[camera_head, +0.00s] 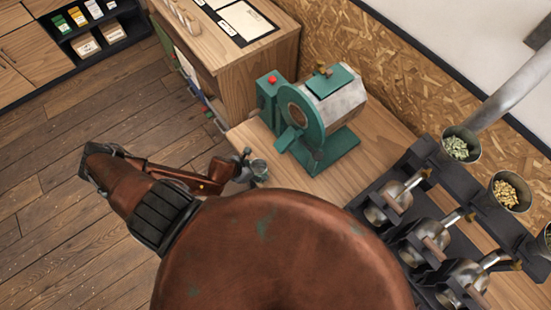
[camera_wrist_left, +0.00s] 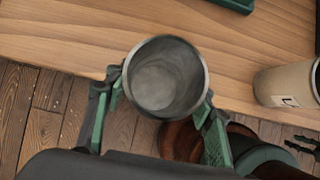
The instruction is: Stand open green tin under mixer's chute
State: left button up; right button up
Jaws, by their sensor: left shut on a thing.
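My left gripper (camera_head: 246,168) is shut on a small open tin (camera_head: 259,170) near the front edge of the wooden counter. In the left wrist view the gripper's two green-padded fingers (camera_wrist_left: 161,100) clasp the tin (camera_wrist_left: 165,76) from both sides. Its mouth faces the camera, and its inside looks grey and empty. The tin's outside is mostly hidden, so its green colour is hard to confirm. The mixer (camera_head: 318,112), teal with a metal drum, stands on the counter to the right of the tin, apart from it.
A cream labelled canister (camera_wrist_left: 289,84) stands to the tin's right in the wrist view. Dark machines with metal drums (camera_head: 420,238) and bean-filled cups (camera_head: 459,146) line the counter's right. A wooden cabinet (camera_head: 250,80) stands behind. My copper body hides the lower middle.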

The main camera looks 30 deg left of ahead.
aim_at(265, 165)
pick_arm(q)
jog(key=w, duration=0.1)
jog(key=w+d, duration=0.1)
jog(key=w, duration=0.1)
jog(key=shift+w+d+r+p, duration=0.1)
jog(key=shift+w+d+p, duration=0.2)
jog(key=shift+w+p, duration=0.05)
jog(key=shift+w+d, duration=0.25)
jog(key=shift+w, duration=0.35)
jog(key=shift+w+d, duration=0.15)
jog(key=shift+w, duration=0.2)
jog(key=w, duration=0.1)
jog(key=w+d+f+p, duration=0.1)
jog(key=shift+w+d, duration=0.1)
jog(key=shift+w, duration=0.3)
jog(key=shift+f, duration=0.3)
jog(key=o, duration=1.2)
jog(key=shift+f, duration=0.1)
pick_arm(e)
jog(key=r, duration=0.1)
jog(key=w+r, duration=0.1)
jog(key=shift+w+a+r, duration=0.15)
jog(key=shift+w+r, duration=0.15)
